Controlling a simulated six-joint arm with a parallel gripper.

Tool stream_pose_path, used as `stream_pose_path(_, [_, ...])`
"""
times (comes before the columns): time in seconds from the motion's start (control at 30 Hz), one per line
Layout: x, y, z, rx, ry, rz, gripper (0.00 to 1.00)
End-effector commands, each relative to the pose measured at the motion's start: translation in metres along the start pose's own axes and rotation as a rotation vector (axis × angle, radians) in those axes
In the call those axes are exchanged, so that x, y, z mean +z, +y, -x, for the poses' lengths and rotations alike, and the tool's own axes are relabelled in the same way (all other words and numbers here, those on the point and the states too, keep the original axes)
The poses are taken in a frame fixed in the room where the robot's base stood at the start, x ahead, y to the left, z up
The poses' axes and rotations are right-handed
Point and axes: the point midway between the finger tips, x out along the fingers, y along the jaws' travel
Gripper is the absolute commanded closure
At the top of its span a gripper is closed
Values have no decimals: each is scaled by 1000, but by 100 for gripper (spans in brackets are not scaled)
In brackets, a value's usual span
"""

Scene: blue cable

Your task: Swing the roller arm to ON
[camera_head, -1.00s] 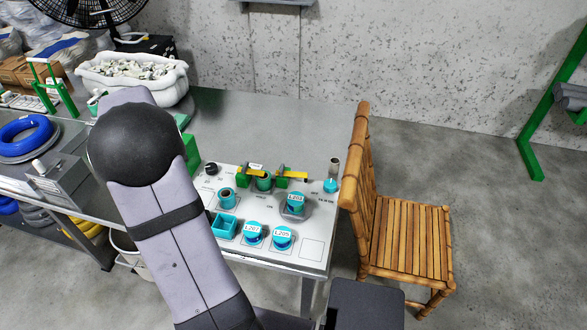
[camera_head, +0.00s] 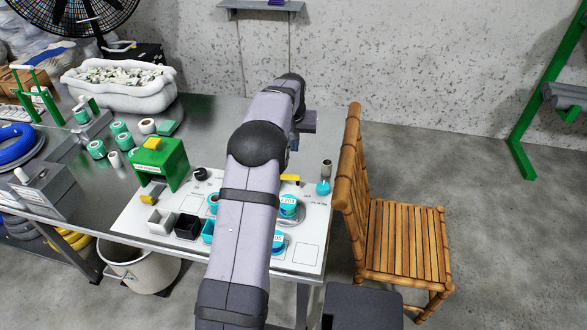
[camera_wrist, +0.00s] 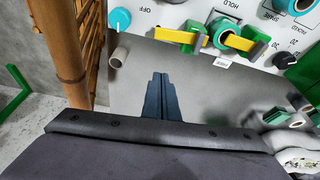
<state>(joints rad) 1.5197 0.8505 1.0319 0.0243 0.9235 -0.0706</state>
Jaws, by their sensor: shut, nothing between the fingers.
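The roller arm has a teal knob (camera_head: 323,187) with a grey roller (camera_head: 326,168) beyond it, at the right edge of the white panel (camera_head: 313,232). In the wrist view the teal hub (camera_wrist: 119,20) is at top left with the grey roller (camera_wrist: 118,57) below it. The word OFF is printed beside the hub; I cannot read an ON mark. My gripper (camera_wrist: 161,76) is shut and empty, its fingertips to the right of the roller and apart from it. In the head view my arm mostly hides the gripper.
A yellow-and-green holder around a teal ring (camera_wrist: 219,35) shows beside the roller arm in the wrist view. A bamboo chair (camera_head: 405,215) stands close to the right table edge. A green box (camera_head: 160,163) and teal spools are on the left.

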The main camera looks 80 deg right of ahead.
Motion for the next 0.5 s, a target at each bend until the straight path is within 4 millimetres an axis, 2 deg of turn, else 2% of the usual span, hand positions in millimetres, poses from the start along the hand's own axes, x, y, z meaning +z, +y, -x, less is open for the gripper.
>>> stream_pose_path(0.33, [0,-1,-1,0,0,1,100])
stream_pose_path(0.5, [0,-1,-11,-1,-1,1,100])
